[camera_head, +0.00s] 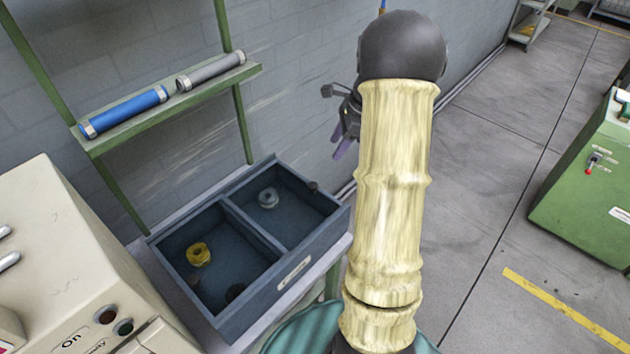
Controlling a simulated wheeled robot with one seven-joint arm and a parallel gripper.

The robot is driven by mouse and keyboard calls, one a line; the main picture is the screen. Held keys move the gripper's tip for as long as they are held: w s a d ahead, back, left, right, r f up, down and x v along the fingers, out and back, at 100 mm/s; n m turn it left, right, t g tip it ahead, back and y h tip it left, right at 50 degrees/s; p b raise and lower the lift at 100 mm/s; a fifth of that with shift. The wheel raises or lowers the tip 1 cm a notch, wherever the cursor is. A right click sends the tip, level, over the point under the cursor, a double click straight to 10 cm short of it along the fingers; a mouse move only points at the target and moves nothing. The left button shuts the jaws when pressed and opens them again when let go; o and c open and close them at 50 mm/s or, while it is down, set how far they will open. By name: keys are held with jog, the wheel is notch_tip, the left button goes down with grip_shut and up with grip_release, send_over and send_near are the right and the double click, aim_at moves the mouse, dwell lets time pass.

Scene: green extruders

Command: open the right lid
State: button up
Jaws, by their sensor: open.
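I cannot make out a lid in this view. A green machine (585,195) stands at the right edge, cut off by the frame, with a small red-tipped lever on its side. My gripper (339,146) shows partly at the left of my pale arm, with purple fingers pointing down. It is open, and no object shows between its fingers. It is in front of the grey wall, beyond the blue-grey box (292,284) and well apart from the green machine. My arm hides part of the gripper and the floor behind.
The two-compartment box holds a yellow ring (199,253), a grey ring (268,198) and dark pieces. A green shelf (165,108) carries a blue tube (124,111) and a grey tube (211,71). A beige machine (75,260) stands at left. Floor at right is clear.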

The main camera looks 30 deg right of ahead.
aim_at(313, 185)
jog(key=p+x, duration=0.1)
jog(key=x, duration=1.4)
jog(key=shift+a+f+p, duration=0.1)
jog(key=shift+f+p, duration=0.25)
jog(key=shift+p, duration=0.05)
grip_shut()
